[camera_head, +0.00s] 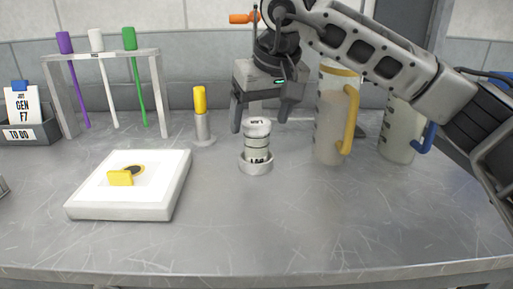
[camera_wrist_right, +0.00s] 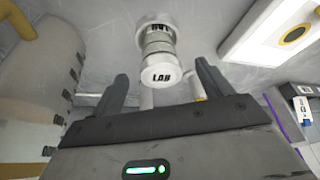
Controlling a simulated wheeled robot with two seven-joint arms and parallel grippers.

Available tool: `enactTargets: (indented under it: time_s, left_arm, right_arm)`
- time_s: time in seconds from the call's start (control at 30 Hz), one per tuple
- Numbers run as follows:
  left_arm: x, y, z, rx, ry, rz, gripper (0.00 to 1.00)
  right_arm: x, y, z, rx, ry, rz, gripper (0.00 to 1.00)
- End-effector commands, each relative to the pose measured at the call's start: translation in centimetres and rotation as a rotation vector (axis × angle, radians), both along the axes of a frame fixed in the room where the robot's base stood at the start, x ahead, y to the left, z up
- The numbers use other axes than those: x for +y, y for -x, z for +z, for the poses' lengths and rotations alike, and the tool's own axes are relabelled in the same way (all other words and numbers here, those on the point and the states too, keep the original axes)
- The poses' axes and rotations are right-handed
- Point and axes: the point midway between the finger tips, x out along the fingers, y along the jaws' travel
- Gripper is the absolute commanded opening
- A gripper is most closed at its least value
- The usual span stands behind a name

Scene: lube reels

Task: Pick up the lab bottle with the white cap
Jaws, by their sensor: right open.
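The lab bottle (camera_head: 257,148) stands upright in a white ring-shaped base on the grey table, near the middle of the head view. It has a white cap (camera_head: 257,127) and a "LAB" label low on its side. My right gripper (camera_head: 261,125) is open, with its two fingers pointing down on either side of the cap, apart from it as far as I can tell. In the right wrist view the bottle (camera_wrist_right: 158,55) shows beyond and between the open fingertips (camera_wrist_right: 162,80). My left gripper is not in view.
Two clear jugs stand to the right, one with a yellow handle (camera_head: 349,120) and one with a blue handle (camera_head: 424,139). A yellow-topped grey holder (camera_head: 202,128) stands just left. A white box (camera_head: 92,202) lies front left; a rack (camera_head: 102,55) stands behind it. The front table is clear.

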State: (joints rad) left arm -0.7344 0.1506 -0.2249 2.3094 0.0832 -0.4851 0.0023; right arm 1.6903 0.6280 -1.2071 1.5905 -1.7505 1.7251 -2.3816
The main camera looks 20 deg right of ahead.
Motion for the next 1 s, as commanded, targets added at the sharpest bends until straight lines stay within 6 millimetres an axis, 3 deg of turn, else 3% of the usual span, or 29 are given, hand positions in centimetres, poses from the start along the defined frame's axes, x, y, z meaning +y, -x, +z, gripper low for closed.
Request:
enactTargets:
  time_s: [0.3, 0.57, 0.77, 1.0]
  left_arm:
    - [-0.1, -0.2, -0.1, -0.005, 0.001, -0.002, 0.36]
    - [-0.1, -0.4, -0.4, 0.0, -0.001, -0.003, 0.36]
    - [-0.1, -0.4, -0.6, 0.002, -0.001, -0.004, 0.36]
    - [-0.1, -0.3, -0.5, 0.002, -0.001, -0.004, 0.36]
  right_arm:
    - [0.3, -1.7, -4.1, 0.004, 0.0, 0.001, 0.78]
    - [0.3, -1.9, -4.5, 0.001, 0.0, 0.001, 0.78]
    - [0.3, -1.9, -4.5, 0.001, 0.0, 0.001, 0.28]
    - [0.3, -1.9, -4.4, 0.0, -0.001, 0.001, 0.28]
